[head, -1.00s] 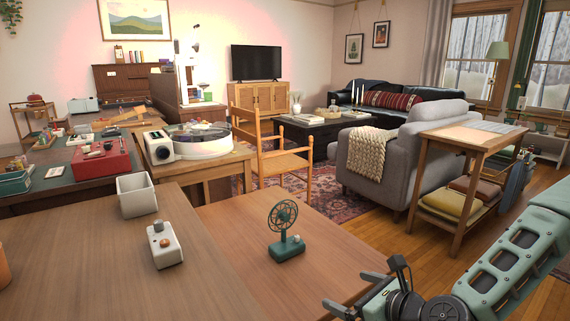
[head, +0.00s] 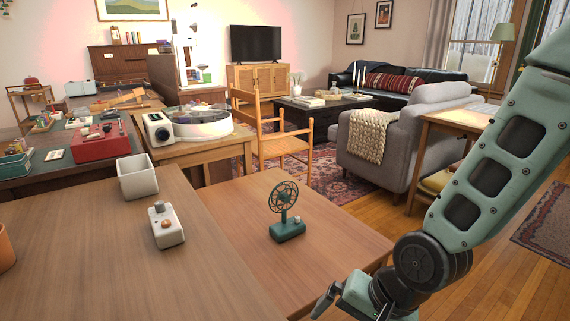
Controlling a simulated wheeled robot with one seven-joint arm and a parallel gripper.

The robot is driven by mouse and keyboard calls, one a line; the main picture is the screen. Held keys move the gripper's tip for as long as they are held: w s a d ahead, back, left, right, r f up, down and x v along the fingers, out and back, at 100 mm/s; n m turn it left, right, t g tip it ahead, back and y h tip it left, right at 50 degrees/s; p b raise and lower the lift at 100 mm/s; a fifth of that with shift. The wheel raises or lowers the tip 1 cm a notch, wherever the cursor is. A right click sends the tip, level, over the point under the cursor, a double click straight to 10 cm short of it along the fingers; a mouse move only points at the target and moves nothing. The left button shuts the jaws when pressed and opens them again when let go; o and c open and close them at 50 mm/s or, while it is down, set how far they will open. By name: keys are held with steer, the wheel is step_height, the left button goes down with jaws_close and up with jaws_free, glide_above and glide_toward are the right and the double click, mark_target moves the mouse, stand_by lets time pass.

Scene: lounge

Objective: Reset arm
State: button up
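My gripper (head: 340,297) is at the bottom of the head view, right of centre, by the right front edge of the wooden table (head: 335,243). Two fingertips show with a gap between them, and nothing is seen between them. The lower part of the gripper is cut off by the picture's edge. My green arm rises from it to the upper right. A small dark green desk fan (head: 285,208) stands upright on the table, to the left of and beyond my gripper, apart from it.
A white box-shaped container (head: 137,177) and a white device with a knob (head: 167,226) stand on the nearer left tabletop. An orange pot (head: 5,250) is at the left edge. A wooden chair (head: 284,143) and a grey armchair (head: 375,145) stand beyond. Floor shows right of the table.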

steer(key=s+d+r+n+g+h, duration=0.2)
steer(key=s+d+r+n+h, duration=0.15)
steer(key=s+r+n, duration=0.8)
step_height(320, 180, up, 22)
steer(key=p, duration=2.3)
steer(key=shift+w+a+n, duration=0.15)
steer(key=shift+a+n, duration=0.05)
steer(key=shift+n, duration=0.25)
